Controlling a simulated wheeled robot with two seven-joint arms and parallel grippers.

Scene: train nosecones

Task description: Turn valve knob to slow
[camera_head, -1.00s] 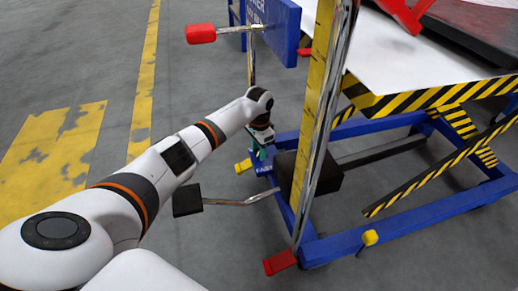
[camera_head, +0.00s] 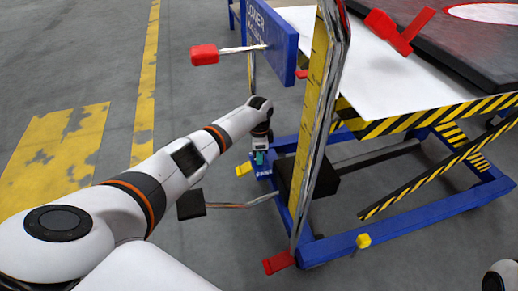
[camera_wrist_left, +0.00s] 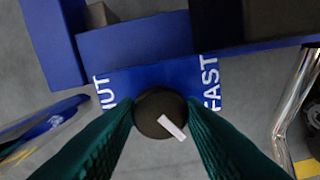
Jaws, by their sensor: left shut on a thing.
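The valve knob (camera_wrist_left: 153,103) is a dark round knob with a pale pointer mark (camera_wrist_left: 173,128) on top, seen in the left wrist view. The mark runs toward the lower right of that picture. A blue plate (camera_wrist_left: 150,78) beside the knob carries white lettering, "FAST" (camera_wrist_left: 211,83) on the right and partly hidden lettering ending in "UT" on the left. My left gripper (camera_head: 259,158) has its green fingers on both sides of the knob, shut on it. In the head view the knob is hidden by the gripper. My right gripper is out of view.
The blue lift-table frame (camera_head: 400,218) with striped edges stands right of my arm. A red-ended lever (camera_head: 204,54) and blue panel (camera_head: 272,38) stand above the gripper. A black pedal (camera_head: 191,205) is near my forearm. Open floor lies left.

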